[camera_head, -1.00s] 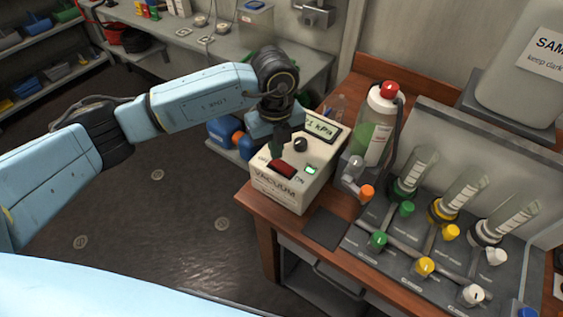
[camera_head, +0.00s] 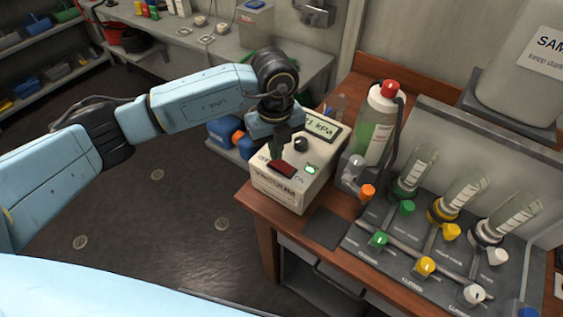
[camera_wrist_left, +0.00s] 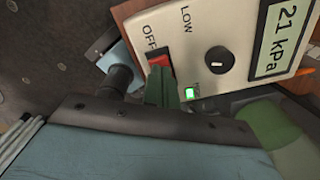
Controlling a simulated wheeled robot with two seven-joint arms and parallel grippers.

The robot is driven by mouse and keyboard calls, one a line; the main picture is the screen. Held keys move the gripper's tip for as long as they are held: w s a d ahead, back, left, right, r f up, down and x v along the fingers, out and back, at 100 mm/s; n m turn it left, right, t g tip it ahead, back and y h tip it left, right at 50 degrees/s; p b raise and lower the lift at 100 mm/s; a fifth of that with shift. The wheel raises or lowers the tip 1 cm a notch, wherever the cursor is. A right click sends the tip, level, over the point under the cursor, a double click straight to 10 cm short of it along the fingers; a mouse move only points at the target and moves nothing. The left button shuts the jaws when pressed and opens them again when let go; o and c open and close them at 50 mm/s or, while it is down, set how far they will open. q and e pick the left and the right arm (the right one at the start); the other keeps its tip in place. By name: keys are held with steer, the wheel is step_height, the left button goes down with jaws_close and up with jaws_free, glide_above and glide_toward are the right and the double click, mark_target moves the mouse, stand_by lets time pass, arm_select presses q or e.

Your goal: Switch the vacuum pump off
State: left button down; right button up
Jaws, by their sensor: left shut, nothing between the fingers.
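The vacuum pump (camera_head: 283,193) is a cream box on the wooden bench's near left corner. Its red rocker switch (camera_head: 282,171) sits between OFF and ON markings, and it also shows in the left wrist view (camera_wrist_left: 161,61), next to OFF. A green lamp (camera_head: 311,170) beside it is lit. The display (camera_head: 322,127) is on, and in the left wrist view (camera_wrist_left: 277,38) it reads 21 kPa. My left gripper (camera_head: 276,154) is shut and empty, its green fingertips (camera_wrist_left: 160,80) at the rocker. I cannot tell whether they touch it. My right gripper is out of view.
A black knob (camera_head: 301,144) stands up from the pump's top. A red-capped bottle (camera_head: 378,125) with a hose stands just right of the pump. A panel of coloured valves (camera_head: 425,268) fills the bench further right. Blue containers (camera_head: 226,130) are behind the pump's left side.

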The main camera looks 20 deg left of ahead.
arm_select(q)
steer(key=shift+f+b, duration=0.5)
steer(key=shift+f, duration=0.3)
steer(key=shift+r+p, duration=2.55)
steer(key=shift+r, duration=1.05)
